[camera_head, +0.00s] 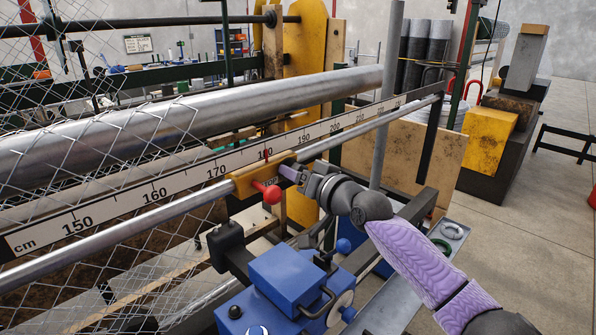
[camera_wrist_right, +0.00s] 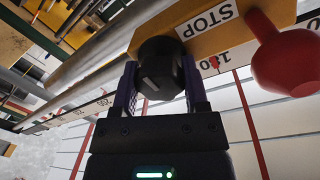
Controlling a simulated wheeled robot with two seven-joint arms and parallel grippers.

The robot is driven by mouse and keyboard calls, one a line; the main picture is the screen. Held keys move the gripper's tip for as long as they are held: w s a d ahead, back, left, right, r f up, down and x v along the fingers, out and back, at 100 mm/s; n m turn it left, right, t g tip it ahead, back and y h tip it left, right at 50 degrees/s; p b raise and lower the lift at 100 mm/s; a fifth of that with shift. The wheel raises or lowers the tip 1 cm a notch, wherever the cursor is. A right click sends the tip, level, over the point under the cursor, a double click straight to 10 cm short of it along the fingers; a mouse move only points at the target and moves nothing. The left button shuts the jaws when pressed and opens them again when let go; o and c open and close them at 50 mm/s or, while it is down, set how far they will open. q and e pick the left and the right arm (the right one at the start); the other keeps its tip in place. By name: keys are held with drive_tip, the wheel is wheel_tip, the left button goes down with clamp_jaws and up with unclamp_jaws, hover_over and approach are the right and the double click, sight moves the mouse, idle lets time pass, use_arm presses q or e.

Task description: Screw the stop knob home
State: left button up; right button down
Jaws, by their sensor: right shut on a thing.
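The yellow stop block (camera_head: 244,182) sits on the steel rail in front of the cm scale, between the 170 and 190 marks. A red ball handle (camera_head: 271,194) sticks out of its front. In the right wrist view the block (camera_wrist_right: 146,38) carries a STOP label (camera_wrist_right: 207,21), and the red handle (camera_wrist_right: 285,58) is at the right. The black stop knob (camera_wrist_right: 160,66) stands on the block's side. My right gripper (camera_wrist_right: 160,88) is shut on this knob, with a purple finger on either side. In the head view my right gripper (camera_head: 291,172) reaches the block's right end. My left gripper is not in view.
The white cm scale (camera_head: 135,205) runs along the rail (camera_head: 110,230), with a thick steel roller (camera_head: 210,105) above it. Chain-link mesh (camera_head: 60,110) hangs at the left. A blue machine box (camera_head: 290,280) stands below my right gripper. Open floor (camera_head: 540,230) lies at the right.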

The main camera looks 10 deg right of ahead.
drive_tip(key=m+p, duration=0.1)
drive_tip(key=m, duration=0.2)
drive_tip(key=shift+m, duration=0.3)
drive_tip(key=m+p, duration=0.1)
drive_tip(key=m, duration=0.2)
drive_tip(key=shift+g, duration=0.3)
drive_tip(key=m+p, duration=0.1)
drive_tip(key=m, duration=0.2)
drive_tip(key=shift+m+g+y, duration=0.3)
drive_tip(key=shift+y, duration=0.1)
drive_tip(key=m+p, duration=0.1)
drive_tip(key=m, duration=0.2)
drive_tip(key=shift+p, duration=0.4)
drive_tip(key=m+p, duration=0.1)
drive_tip(key=m, duration=0.2)
drive_tip(key=shift+m+y, duration=0.3)
drive_tip(key=shift+y, duration=0.1)
drive_tip(key=m+p, duration=0.1)
drive_tip(key=m, duration=0.2)
drive_tip(key=shift+y+p, duration=0.3)
drive_tip(key=m+p, duration=0.1)
drive_tip(key=m, duration=0.2)
drive_tip(key=shift+f+m, duration=0.1)
drive_tip(key=shift+m, duration=0.3)
drive_tip(key=shift+f+m+y+p, duration=0.1)
drive_tip(key=shift+m+y+p, duration=0.3)
drive_tip(key=shift+m, duration=1.4)
